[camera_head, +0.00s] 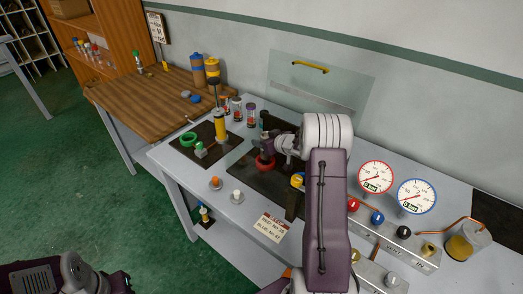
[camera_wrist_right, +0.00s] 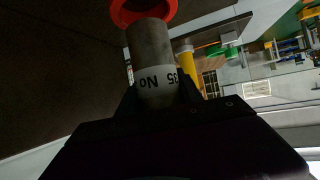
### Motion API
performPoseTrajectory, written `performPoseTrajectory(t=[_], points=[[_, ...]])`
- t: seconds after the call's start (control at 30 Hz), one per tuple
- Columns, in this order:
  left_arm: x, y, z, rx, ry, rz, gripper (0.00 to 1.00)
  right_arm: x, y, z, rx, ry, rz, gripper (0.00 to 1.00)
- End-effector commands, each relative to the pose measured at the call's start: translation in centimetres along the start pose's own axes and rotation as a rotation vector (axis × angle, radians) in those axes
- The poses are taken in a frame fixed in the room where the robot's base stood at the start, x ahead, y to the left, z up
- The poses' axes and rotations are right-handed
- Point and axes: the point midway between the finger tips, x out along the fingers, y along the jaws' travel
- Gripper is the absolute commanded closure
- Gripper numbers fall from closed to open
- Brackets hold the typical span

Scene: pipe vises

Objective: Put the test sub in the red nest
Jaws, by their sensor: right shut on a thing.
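The test sub, a grey cylinder with a white band reading "No 35" (camera_wrist_right: 152,50), is between the fingers of my right gripper (camera_wrist_right: 160,92) in the right wrist view. The gripper is shut on it. The far end of the sub overlaps the red nest (camera_wrist_right: 125,14), a red ring; I cannot tell whether it is seated inside. In the head view the red nest (camera_head: 264,164) lies on a dark plate just below my right gripper (camera_head: 262,147), which hides most of the sub. Only parts of my left arm show at the bottom left; its gripper is out of view.
A green ring (camera_head: 188,139) and a yellow upright cylinder (camera_head: 220,128) stand at the left. Several capped bottles (camera_head: 237,106) stand behind. A clear panel with a yellow handle (camera_head: 310,66) rises at the back. Two gauges (camera_head: 376,177) and a valve manifold (camera_head: 400,246) are at the right.

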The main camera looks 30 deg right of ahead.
Motion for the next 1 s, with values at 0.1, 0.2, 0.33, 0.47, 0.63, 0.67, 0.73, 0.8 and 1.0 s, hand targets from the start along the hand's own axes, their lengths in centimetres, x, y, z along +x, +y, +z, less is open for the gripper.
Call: performPoseTrajectory(t=[0.1,0.2,0.33,0.47,0.63,0.67,0.73,0.8,1.0], points=[[0.0,0.0,0.0,0.000,0.000,0.000,0.64,0.9,0.0,-0.2,0.000,0.004,0.000,1.00],[0.1,0.0,0.0,0.000,0.000,0.000,0.64,1.0,0.0,0.0,0.000,0.004,0.000,1.00],[0.7,0.0,0.1,0.000,0.000,0.000,0.64,2.1,0.0,2.1,0.001,0.001,0.000,1.00],[0.8,0.0,0.1,0.000,0.000,0.000,0.64,2.8,0.0,3.3,0.000,0.003,0.000,1.00],[0.8,0.0,0.1,0.000,0.000,0.000,0.64,2.8,0.0,3.3,-0.001,0.004,0.001,1.00],[0.8,0.0,0.1,0.000,0.000,0.000,0.64,2.8,0.0,3.3,-0.001,0.004,0.001,1.00],[0.8,0.0,0.1,0.000,0.000,0.000,0.64,2.8,0.0,3.4,-0.001,0.004,0.001,1.00],[0.9,0.0,0.1,0.000,0.000,0.000,0.64,2.9,0.0,3.6,-0.001,0.004,0.001,1.00],[0.9,0.0,0.1,0.000,0.000,0.000,0.64,2.9,0.0,3.8,0.000,0.000,0.001,0.36]])
